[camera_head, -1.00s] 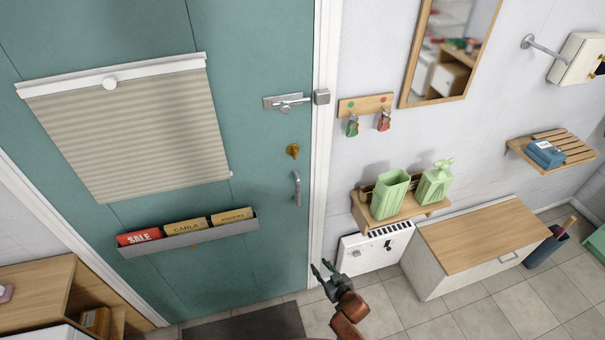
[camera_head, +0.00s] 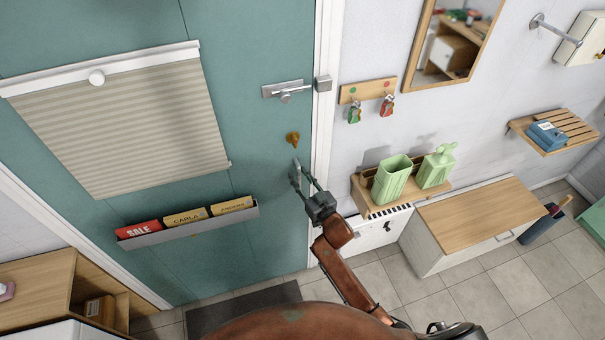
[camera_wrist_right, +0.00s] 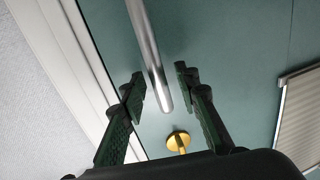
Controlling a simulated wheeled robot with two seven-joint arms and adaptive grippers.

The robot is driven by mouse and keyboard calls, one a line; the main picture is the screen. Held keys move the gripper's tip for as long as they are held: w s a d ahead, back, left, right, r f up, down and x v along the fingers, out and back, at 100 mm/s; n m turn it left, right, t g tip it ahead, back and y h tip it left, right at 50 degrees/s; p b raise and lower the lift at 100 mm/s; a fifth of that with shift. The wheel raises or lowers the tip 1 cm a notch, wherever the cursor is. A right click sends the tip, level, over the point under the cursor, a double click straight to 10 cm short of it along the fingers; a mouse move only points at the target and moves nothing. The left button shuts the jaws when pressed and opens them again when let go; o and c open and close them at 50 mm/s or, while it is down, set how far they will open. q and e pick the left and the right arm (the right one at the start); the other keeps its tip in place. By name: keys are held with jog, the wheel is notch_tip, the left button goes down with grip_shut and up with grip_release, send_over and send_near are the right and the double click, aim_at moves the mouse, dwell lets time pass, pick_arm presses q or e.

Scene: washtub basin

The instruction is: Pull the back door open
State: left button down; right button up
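The teal back door (camera_head: 240,215) is shut in its white frame. Its silver bar handle (camera_wrist_right: 150,55) stands near the right edge of the door. In the head view my right gripper (camera_head: 304,175) is at the handle and partly covers it. In the right wrist view my right gripper (camera_wrist_right: 160,80) is open, with one dark finger on each side of the handle's end. Gaps show between the handle and both fingers. A brass knob (camera_head: 293,138) and a silver latch (camera_head: 286,90) are above the handle. My left gripper is not in view.
A pleated blind (camera_head: 125,130) and a grey rack with cards (camera_head: 190,228) are on the door. Right of the frame are a key rack (camera_head: 367,91), a shelf with green containers (camera_head: 392,180) and a wooden-topped cabinet (camera_head: 480,225). A dark mat (camera_head: 245,305) lies before the door.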

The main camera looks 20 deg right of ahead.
jog(key=shift+w+a, duration=0.1)
jog(key=shift+w, duration=0.4)
grip_shut()
dwell(0.3)
